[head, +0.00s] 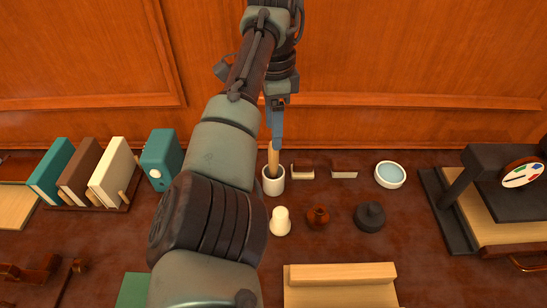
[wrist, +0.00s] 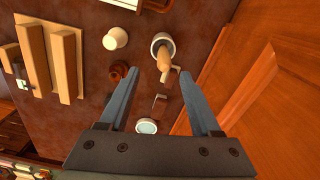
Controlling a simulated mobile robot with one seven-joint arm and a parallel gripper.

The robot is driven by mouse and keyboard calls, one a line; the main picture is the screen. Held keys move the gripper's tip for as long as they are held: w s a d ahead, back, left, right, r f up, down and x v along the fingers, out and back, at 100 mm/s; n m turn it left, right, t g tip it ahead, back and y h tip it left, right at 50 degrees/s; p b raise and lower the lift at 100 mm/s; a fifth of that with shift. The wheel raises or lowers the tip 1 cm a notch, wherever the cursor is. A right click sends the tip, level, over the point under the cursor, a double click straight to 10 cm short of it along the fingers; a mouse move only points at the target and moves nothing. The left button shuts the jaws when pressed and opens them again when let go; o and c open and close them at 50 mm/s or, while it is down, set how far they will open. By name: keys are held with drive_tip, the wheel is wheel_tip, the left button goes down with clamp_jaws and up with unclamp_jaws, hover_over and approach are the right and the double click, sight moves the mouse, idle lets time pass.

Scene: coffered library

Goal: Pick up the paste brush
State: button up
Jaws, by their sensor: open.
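The paste brush (head: 273,160) appears to be the tan wooden handle standing in a white cup (head: 273,187). It leans a little, and its lower end is hidden inside the cup. My gripper (head: 276,138) is open and points down just above the handle, overlapping it in the head view. In the wrist view the brush (wrist: 167,58) rises from the cup (wrist: 156,38) towards the camera, beyond the fingertips of my gripper (wrist: 158,75) and roughly between their lines. Nothing is held; I cannot tell whether a finger touches the handle.
Two small blocks (head: 302,175) (head: 344,175) and a blue-filled bowl (head: 390,175) stand right of the cup. A white pot (head: 280,222), brown jar (head: 318,218) and dark weight-like object (head: 370,217) stand in front. Books (head: 82,180) are left, a press (head: 455,205) right; a wooden panel rises behind.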

sight(274, 155)
drive_tip(key=f, duration=0.9)
drive_tip(key=shift+w+f+p, duration=0.15)
drive_tip(key=shift+w+p, duration=0.15)
drive_tip(key=shift+w, duration=0.05)
drive_tip(key=shift+c, duration=0.2)
clamp_jaws()
